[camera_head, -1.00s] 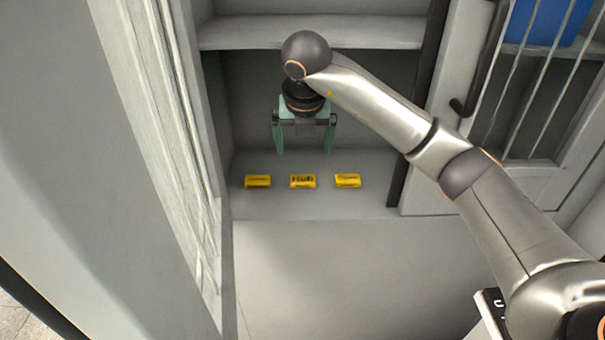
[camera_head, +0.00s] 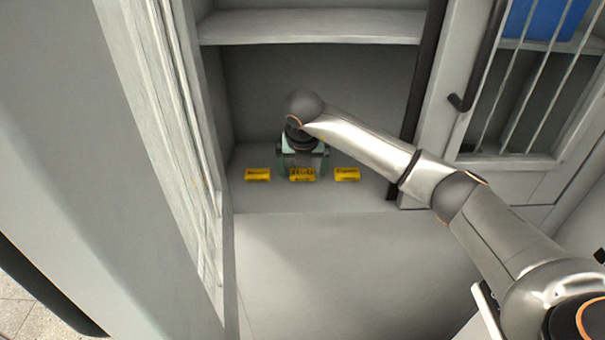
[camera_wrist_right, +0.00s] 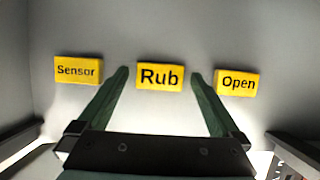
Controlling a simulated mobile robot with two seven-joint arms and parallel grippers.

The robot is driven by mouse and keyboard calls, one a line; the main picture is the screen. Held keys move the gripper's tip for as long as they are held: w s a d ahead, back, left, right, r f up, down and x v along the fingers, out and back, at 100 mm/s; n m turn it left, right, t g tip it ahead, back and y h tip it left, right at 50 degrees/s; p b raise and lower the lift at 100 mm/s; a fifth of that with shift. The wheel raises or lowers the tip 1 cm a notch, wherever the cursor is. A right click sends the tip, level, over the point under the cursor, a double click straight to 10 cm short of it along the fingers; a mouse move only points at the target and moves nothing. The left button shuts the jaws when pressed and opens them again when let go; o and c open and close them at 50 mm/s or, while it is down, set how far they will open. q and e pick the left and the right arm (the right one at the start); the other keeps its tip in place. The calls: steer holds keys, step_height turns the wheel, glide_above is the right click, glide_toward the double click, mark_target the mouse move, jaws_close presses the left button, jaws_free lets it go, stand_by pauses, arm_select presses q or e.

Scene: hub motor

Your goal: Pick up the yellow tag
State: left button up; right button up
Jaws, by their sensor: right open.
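Three yellow tags lie in a row on the cabinet's lower shelf. The head view also shows the left tag (camera_head: 257,174), the middle tag (camera_head: 302,175) and the right tag (camera_head: 347,174). My right gripper (camera_wrist_right: 160,80) is open, its two green fingers pointing to either side of the middle tag with gaps left and right. My left gripper is out of view.
The tags rest on a grey shelf (camera_head: 290,199) inside an open cabinet, with an upper shelf (camera_head: 310,28) above. A cabinet wall (camera_head: 130,150) stands at left. A barred compartment with a blue box (camera_head: 545,20) is at upper right.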

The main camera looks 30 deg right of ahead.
steer(key=shift+c, duration=0.4)
steer(key=c, duration=1.2)
steer(key=shift+r, duration=0.1)
